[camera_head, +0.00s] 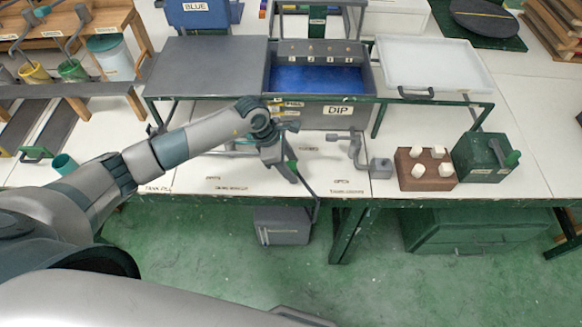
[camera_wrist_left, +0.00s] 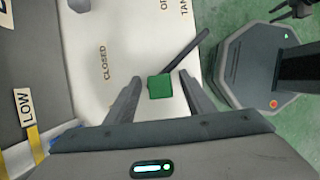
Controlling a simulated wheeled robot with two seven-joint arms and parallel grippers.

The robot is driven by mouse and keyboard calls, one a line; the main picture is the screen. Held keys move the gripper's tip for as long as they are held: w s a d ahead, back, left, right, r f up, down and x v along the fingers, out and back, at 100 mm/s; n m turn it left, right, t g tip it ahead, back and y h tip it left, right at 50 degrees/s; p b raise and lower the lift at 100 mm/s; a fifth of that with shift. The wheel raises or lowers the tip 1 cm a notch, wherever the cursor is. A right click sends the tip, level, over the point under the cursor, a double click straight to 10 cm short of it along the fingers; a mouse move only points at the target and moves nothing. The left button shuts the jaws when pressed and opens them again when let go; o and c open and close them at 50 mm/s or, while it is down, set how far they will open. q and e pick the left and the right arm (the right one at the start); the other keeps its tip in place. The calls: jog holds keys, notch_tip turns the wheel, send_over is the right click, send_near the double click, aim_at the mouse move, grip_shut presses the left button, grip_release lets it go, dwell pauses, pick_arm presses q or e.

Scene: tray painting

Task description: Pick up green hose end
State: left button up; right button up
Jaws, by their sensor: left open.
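The green hose end (camera_wrist_left: 160,86) is a small green block between the two fingers of my open left gripper (camera_wrist_left: 160,80) in the left wrist view. Gaps show on both sides of it, so the fingers look apart from it. A dark hose (camera_wrist_left: 186,50) shows beyond it, running up and right. In the head view my left gripper (camera_head: 287,168) points down over the white bench near its front edge, with the green piece (camera_head: 292,165) beside the fingers. The dark hose (camera_head: 309,188) hangs over the edge. A dark clawed shape at the wrist view's top right may be my right gripper.
A grey bracket (camera_head: 355,148), a brown block with white pegs (camera_head: 426,170) and a green box (camera_head: 480,158) stand to the right. Behind is a blue-filled dip tank (camera_head: 318,80) with a white tray (camera_head: 435,65) beside it. A grey box (camera_head: 282,226) sits below the bench edge.

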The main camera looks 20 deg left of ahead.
aim_at(291, 165)
dwell(0.3)
pick_arm(q)
jog(key=c, duration=1)
pick_arm(e)
jog(key=shift+d, duration=0.1)
pick_arm(q)
jog(key=shift+r, duration=0.15)
jog(key=shift+c, duration=0.2)
pick_arm(e)
jog(key=shift+f, duration=0.15)
